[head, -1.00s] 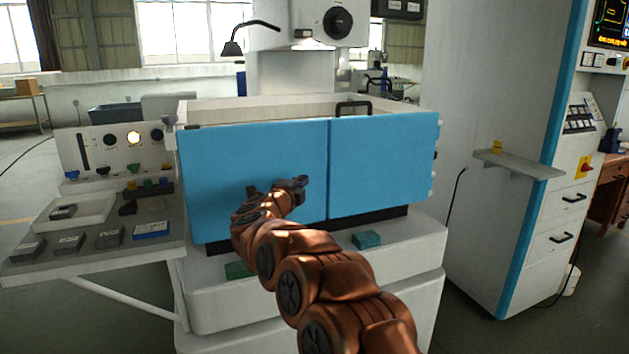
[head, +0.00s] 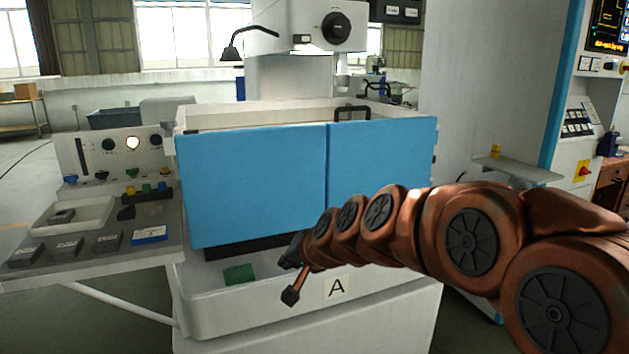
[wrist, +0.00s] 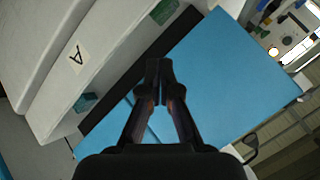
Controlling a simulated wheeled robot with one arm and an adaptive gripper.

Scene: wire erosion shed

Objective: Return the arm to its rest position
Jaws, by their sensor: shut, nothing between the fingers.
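My copper-coloured arm reaches in from the right in the head view and crosses in front of the machine. My gripper (head: 291,272) is at its left end, in front of the machine's lower ledge. In the wrist view my gripper (wrist: 160,80) has its dark fingertips together with nothing between them. The blue doors (head: 252,185) of the machine tank stand closed behind the arm. They also fill the middle of the wrist view (wrist: 225,80).
A green block (head: 239,274) lies on the ledge, left of my gripper. A teal block (wrist: 86,102) shows on the ledge in the wrist view. A label "A" (head: 336,287) is on the machine's front. A side shelf (head: 90,262) with several small blocks stands at the left.

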